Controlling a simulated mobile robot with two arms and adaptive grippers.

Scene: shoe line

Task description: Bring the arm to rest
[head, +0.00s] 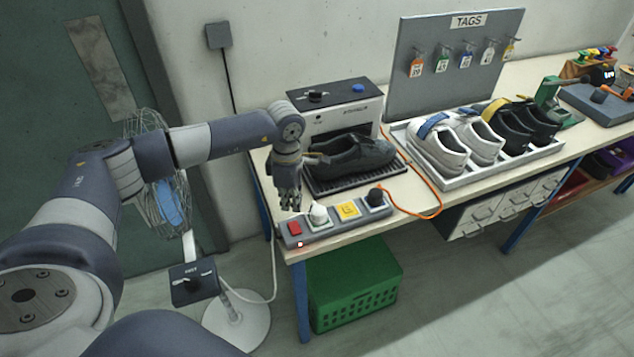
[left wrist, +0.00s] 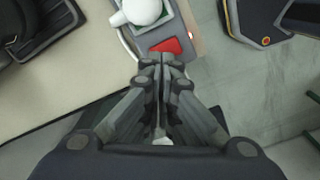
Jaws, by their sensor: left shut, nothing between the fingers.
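My left arm (head: 222,140) reaches in from the left of the head view, bent at the elbow. Its left gripper (head: 290,205) points down over the near left corner of the workbench, just behind the power strip (head: 336,218). The gripper is shut and empty; in the left wrist view its fingers (left wrist: 163,68) meet in the middle, close to the red switch (left wrist: 166,46) in the picture. My right gripper is in neither view.
A dark shoe (head: 352,154) sits on the steamer's black grille (head: 375,176). A white tray (head: 452,183) holds several shoes. An orange cable (head: 428,214) crosses the bench. A wire fan (head: 145,200) stands left; a green crate (head: 352,290) is below. Floor at front right is clear.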

